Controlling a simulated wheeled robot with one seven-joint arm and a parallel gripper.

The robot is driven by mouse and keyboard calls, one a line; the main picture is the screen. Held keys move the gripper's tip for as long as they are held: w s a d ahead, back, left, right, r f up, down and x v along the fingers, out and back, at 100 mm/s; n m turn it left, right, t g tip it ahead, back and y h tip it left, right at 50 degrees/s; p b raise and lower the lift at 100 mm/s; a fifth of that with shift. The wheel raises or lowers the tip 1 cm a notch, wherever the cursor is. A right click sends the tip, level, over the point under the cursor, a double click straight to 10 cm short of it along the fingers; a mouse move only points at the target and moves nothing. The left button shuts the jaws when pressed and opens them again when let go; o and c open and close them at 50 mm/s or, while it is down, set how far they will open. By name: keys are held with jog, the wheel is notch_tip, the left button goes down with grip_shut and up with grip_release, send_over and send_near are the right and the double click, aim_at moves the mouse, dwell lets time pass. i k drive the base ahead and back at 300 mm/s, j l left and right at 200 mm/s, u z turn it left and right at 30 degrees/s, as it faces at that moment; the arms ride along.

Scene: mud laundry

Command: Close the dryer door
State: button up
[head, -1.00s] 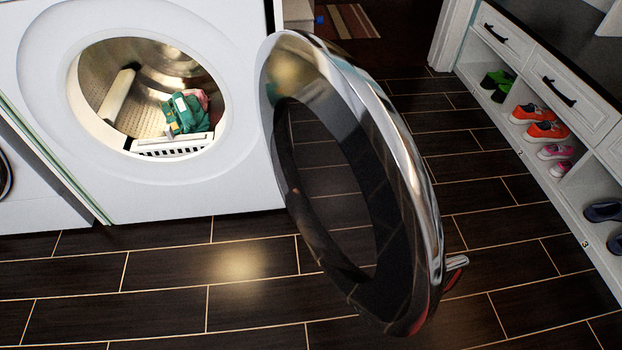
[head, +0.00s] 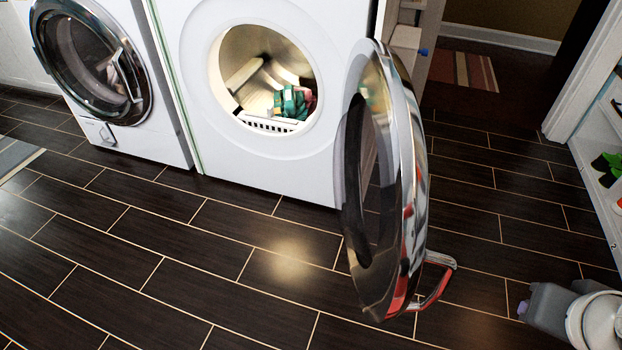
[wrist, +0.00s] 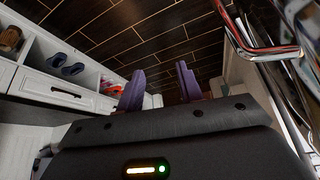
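The dryer door (head: 408,165) is a round chrome-rimmed door, standing wide open to the right of the dryer's round opening (head: 222,75) in the head view. Its bar handle (head: 437,285) is on the outer face, low on the right, with red reflections. In the wrist view the handle (wrist: 265,50) and the chrome door edge (wrist: 290,85) are at the upper right. My gripper (wrist: 160,88) has two purple fingers, apart with nothing between them. The handle is to the right of the fingers there, not between them. In the head view my arm's end is at the lower right, apart from the handle.
Green and pink laundry (head: 290,103) lies inside the dryer drum. A second machine with a shut round door (head: 92,60) stands to the left. A white shoe cubby (head: 600,140) is at the right edge. The dark tiled floor in front is clear.

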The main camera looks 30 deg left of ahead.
aim_at(385, 284)
jog(key=i+l+u, duration=0.15)
jog(key=u, duration=0.35)
jog(key=l+u, duration=0.45)
jog(key=i+l+u, duration=0.1)
jog(key=l+u, duration=0.25)
jog(key=u, duration=0.15)
jog(key=l+u, duration=0.35)
jog(key=u, duration=0.15)
